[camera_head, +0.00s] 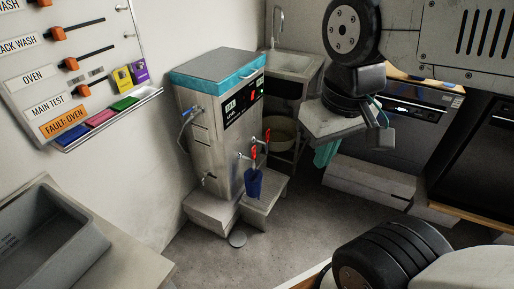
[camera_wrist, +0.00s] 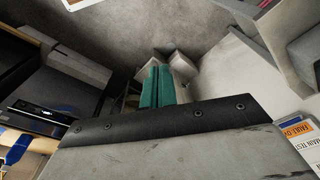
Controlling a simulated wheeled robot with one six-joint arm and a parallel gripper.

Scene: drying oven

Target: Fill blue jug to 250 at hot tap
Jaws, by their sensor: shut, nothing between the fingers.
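The blue jug (camera_head: 254,183) is upright below a red-handled tap (camera_head: 253,153) on the front of the grey boiler (camera_head: 212,150). A second red-handled tap (camera_head: 267,136) sits to its right. I cannot tell which tap is hot. The jug's water level and any marks are too small to read, and I cannot tell whether it stands or hangs. My gripper (camera_head: 325,153) is to the right of the jug and apart from it, its teal fingers partly hidden by my wrist. In the wrist view the teal fingers (camera_wrist: 158,88) are together and empty.
Behind the boiler are a sink (camera_head: 292,64) with a tall spout and a beige bucket (camera_head: 282,133). A grey block (camera_head: 265,203) stands at the boiler's foot. Dark appliances (camera_head: 400,125) line the right. A wall panel (camera_head: 70,60) and grey basin (camera_head: 45,245) are left.

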